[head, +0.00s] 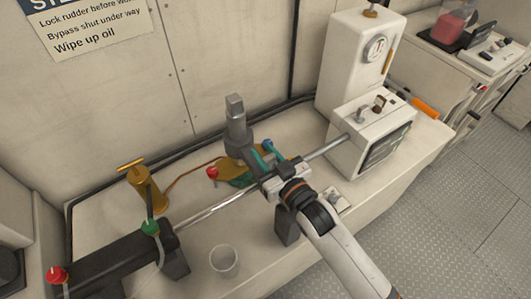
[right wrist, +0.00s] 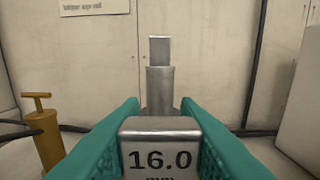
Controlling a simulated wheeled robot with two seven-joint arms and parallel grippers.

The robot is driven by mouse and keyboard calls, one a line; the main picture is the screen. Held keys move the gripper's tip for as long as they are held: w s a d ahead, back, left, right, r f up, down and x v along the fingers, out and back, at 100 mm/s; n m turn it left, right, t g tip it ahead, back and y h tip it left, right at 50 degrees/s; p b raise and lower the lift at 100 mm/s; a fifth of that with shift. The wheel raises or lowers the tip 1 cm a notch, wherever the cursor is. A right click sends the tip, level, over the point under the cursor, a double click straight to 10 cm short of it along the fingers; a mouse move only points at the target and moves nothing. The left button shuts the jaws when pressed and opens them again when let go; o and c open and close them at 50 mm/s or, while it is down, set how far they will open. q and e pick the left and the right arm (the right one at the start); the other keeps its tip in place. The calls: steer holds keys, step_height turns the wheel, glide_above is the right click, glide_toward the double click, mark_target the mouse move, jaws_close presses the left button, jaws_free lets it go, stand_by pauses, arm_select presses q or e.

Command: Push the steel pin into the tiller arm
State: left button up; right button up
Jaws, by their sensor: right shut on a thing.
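The tiller arm (head: 240,140) is a dark grey casting around an upright post with a square steel top, at the middle of the bench in the head view. The post also shows straight ahead in the right wrist view (right wrist: 160,85). My right gripper (head: 252,166) is beside it, above the long steel rod. Its teal fingers are shut on a steel block marked "16.0 mm" (right wrist: 160,152), which I take to be the steel pin's head. The pin's lower part and any hole are hidden, so I cannot tell whether it is in the arm. My left gripper is out of view.
The steel rod (head: 215,210) crosses the bench from a black cylinder (head: 115,262) to a white box (head: 372,130). A brass hand pump (head: 148,188) stands at left, also in the right wrist view (right wrist: 42,135). A clear cup (head: 224,261) stands in front.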

steer(key=shift+f+b, duration=0.4)
steer(key=shift+f, duration=0.3)
stand_by(0.3)
steer(key=o, duration=1.1)
steer(key=shift+s+f, duration=0.1)
steer(key=shift+s+d, duration=0.1)
steer(key=b+v, duration=0.2)
steer(key=v, duration=0.9)
steer(key=shift+b, duration=0.3)
steer(key=shift+s+d+r, duration=0.2)
steer(key=shift+s, duration=0.05)
